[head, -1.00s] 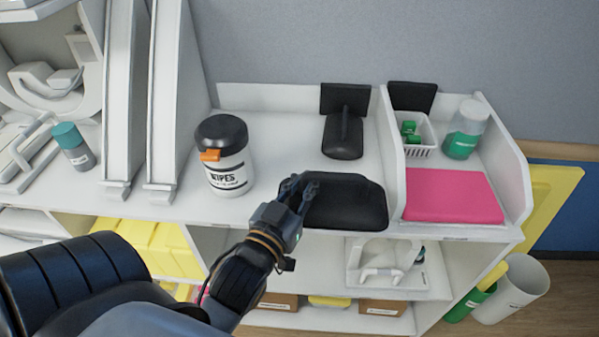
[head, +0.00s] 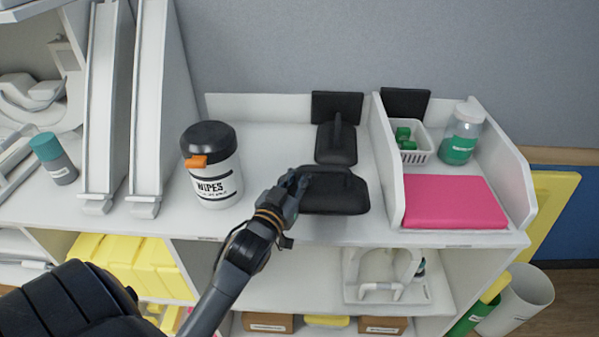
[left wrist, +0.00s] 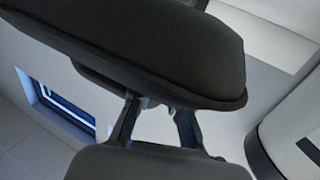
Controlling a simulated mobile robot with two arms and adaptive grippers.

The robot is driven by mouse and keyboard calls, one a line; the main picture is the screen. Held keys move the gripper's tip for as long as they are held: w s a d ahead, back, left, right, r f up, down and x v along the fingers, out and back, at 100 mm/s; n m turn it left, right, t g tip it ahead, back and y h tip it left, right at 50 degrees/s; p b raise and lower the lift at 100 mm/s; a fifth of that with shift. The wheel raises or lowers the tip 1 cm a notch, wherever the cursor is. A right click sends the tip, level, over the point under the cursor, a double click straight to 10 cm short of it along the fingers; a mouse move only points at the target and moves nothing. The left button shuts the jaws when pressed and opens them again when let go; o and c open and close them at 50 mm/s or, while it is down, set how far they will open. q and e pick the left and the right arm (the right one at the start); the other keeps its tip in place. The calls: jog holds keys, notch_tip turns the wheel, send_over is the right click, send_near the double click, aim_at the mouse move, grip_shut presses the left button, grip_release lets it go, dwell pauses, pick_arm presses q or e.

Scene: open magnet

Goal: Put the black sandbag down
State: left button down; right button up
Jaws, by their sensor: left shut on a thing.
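The black sandbag (head: 335,193) is a flat dark pad near the front edge of the white shelf top in the head view. My left gripper (head: 291,185) is shut on it at its left end. In the left wrist view the fingers (left wrist: 155,118) close on a part of the dark sandbag (left wrist: 150,45), which fills the upper picture. Another black sandbag with a raised handle (head: 336,143) lies just behind it. I cannot tell whether the held sandbag touches the shelf. My right gripper is in neither view.
A wipes tub (head: 212,168) stands to the left on the shelf top (head: 262,140). Some bare shelf lies between tub and sandbags.

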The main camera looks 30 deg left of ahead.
pick_arm(q)
jog(key=shift+w+a, duration=0.15)
jog(key=shift+w, duration=0.15)
jog(key=shift+f+p, duration=0.5)
jog(key=shift+f, duration=1.1)
jog(key=c, duration=1.8)
grip_release()
jog(key=shift+f, duration=0.4)
jog(key=o, duration=0.5)
jog(key=shift+s, duration=0.1)
jog(key=shift+r, duration=0.1)
jog(key=shift+s, duration=0.1)
